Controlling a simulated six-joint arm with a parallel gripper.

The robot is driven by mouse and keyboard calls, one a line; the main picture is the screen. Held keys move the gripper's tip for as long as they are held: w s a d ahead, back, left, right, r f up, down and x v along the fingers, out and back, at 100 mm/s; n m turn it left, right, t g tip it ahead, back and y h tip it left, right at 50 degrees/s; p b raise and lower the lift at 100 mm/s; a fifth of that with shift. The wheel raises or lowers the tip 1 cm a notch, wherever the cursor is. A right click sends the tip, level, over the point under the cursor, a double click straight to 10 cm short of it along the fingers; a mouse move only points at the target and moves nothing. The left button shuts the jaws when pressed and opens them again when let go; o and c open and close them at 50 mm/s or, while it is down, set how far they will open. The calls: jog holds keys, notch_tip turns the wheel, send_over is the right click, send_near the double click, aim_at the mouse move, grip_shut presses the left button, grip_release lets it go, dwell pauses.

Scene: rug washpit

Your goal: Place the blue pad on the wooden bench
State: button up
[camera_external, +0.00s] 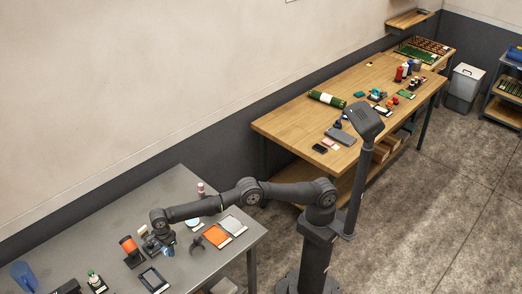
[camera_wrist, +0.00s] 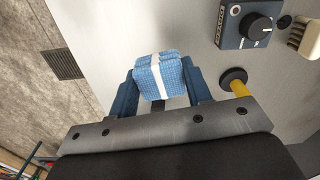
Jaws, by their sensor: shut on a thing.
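The blue pad (camera_wrist: 162,76), a small light-blue woven block with a white band, is between the fingers of my gripper (camera_wrist: 165,90) in the wrist view. The fingers are shut on its two sides. In the external view my gripper (camera_external: 168,247) is low over the grey table at the lower left, and the pad is too small there to make out clearly. Whether the pad touches the table top, I cannot tell. The wooden bench (camera_external: 285,125) stands at the back right, beyond my arm, with a bare stretch at its near left end.
The grey table (camera_external: 185,185) carries an orange pad (camera_external: 216,236), a grey-white pad (camera_external: 233,225), an orange roll on a stand (camera_external: 129,248) and a dark tablet (camera_external: 154,280). On the bench lie a green roll (camera_external: 327,99), a grey slab (camera_external: 341,136) and several small items. A knobbed device (camera_wrist: 250,28) is beside the gripper.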

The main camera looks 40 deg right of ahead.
aim_at(172, 264)
notch_tip(172, 264, down, 9)
jog(key=shift+r, duration=0.15)
dwell(0.4)
jog(key=shift+f, duration=0.25)
jog(key=o, duration=1)
jog(key=shift+c, duration=0.2)
jog(key=shift+r, duration=0.1)
notch_tip(172, 264, up, 7)
jog(key=shift+r, duration=0.2)
